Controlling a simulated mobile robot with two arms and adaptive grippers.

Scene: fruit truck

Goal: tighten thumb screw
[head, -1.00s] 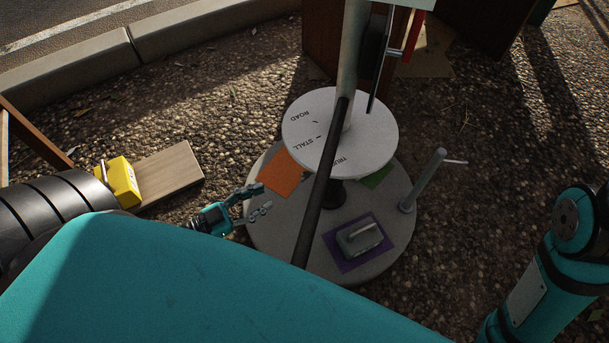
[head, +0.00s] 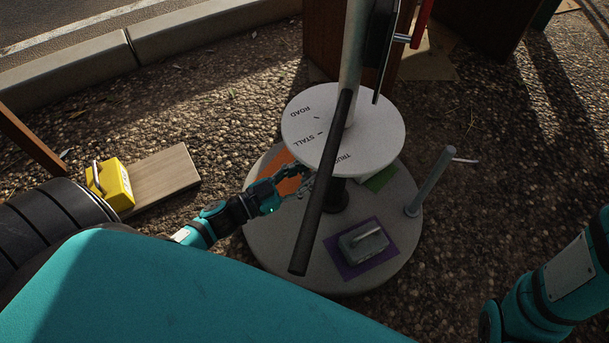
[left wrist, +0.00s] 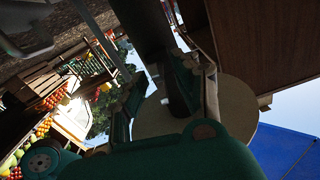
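A short black stem (head: 336,196) carries the plate above the round base. I cannot make out the thumb screw clearly. My right gripper is out of view.
The grey round base (head: 270,270) bears orange, green and purple patches, a grey handled weight (head: 362,243) and a short post (head: 432,182). A dark bar (head: 322,190) slants down in front of the plate.

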